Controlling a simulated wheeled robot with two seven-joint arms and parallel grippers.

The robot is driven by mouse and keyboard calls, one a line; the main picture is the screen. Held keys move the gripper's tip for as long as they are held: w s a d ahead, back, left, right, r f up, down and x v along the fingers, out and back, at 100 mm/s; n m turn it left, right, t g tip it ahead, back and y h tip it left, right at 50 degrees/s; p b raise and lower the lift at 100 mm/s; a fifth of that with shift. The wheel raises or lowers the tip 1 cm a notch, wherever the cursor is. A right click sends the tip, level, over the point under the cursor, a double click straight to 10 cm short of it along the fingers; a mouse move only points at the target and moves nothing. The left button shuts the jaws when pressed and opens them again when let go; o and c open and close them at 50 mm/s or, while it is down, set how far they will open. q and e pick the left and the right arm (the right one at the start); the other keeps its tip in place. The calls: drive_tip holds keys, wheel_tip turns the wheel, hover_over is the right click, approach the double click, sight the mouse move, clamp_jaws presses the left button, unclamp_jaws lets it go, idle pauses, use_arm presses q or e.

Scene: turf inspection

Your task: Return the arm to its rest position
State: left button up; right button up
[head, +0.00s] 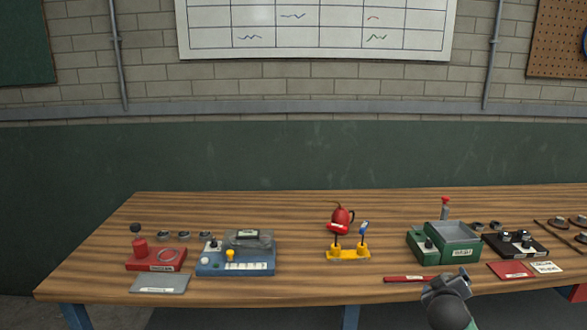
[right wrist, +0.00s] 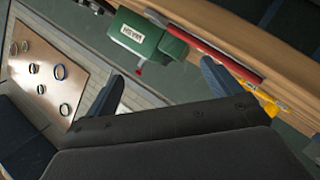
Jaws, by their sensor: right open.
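My right gripper (head: 447,283) shows in the head view at the front edge of the wooden table (head: 300,285), in front of the green box. In the right wrist view its two dark fingers stand wide apart around an empty gap (right wrist: 165,88). The green box (head: 455,243) has a white label and shows past the fingers in the right wrist view (right wrist: 150,42). A flat red bar (head: 408,279) lies on the table just left of my right gripper; I cannot tell if they touch. My left gripper is not in view.
A yellow stand (head: 348,253), red kettle-like item (head: 341,217), blue unit (head: 236,262) and red unit (head: 155,262) stand on the table. A black unit (head: 515,245) and red card (head: 510,270) are at right. The table between the blue unit and yellow stand is clear.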

drive_tip(key=s+a+f+g+y, duration=0.4)
drive_tip(key=s+a+f, duration=0.5)
drive_tip(key=s+a, duration=0.3)
drive_tip(key=s+a+f+g+y, duration=0.35)
drive_tip(key=s+a+f, duration=0.6)
drive_tip(key=s, duration=0.55)
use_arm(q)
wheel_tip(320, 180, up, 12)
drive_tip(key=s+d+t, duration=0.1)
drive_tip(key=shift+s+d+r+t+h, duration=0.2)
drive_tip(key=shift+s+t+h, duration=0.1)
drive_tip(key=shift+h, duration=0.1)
use_arm(e)
drive_tip(key=s+a+f+g, duration=0.1)
drive_tip(key=s+a+f, duration=0.1)
drive_tip(key=s, duration=0.5)
drive_tip(key=s+a+f+m+g, duration=0.1)
drive_tip(key=s+a+f+g, duration=0.1)
drive_tip(key=s+f, duration=0.3)
drive_tip(key=s+a+y, duration=0.1)
drive_tip(key=s, duration=0.2)
drive_tip(key=shift+f, duration=0.1)
